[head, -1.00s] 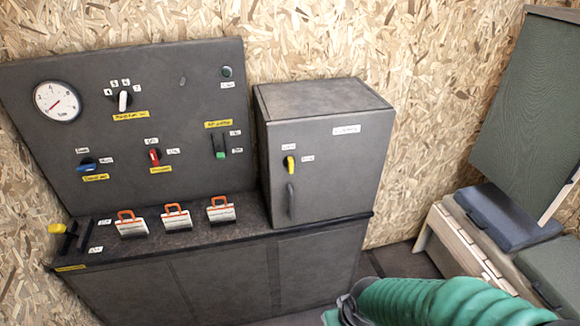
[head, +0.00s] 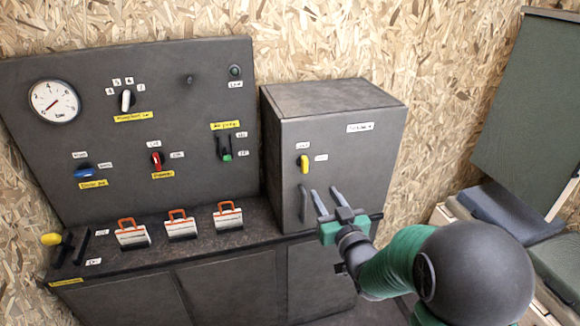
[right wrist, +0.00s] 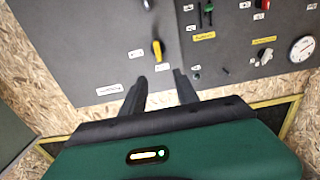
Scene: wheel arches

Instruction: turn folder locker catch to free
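The folder locker (head: 340,140) is a dark grey box on the counter's right end. Its catch (head: 303,162) is a small yellow knob on the door, standing roughly upright, with one white label above it and one to its right. The catch also shows in the right wrist view (right wrist: 156,48), beyond the fingertips. My right gripper (head: 325,190) is open and empty, in front of the door, below and right of the catch. Its fingers (right wrist: 161,80) are apart in the right wrist view, with nothing between them. My left gripper is not in view.
A grey door handle (head: 303,203) sits below the catch, close to my right fingers. To the left, a panel (head: 200,85) carries a gauge (head: 54,102) and several switches. Several orange-handled items (head: 182,226) stand on the counter. Cushioned seating (head: 510,212) is at the right.

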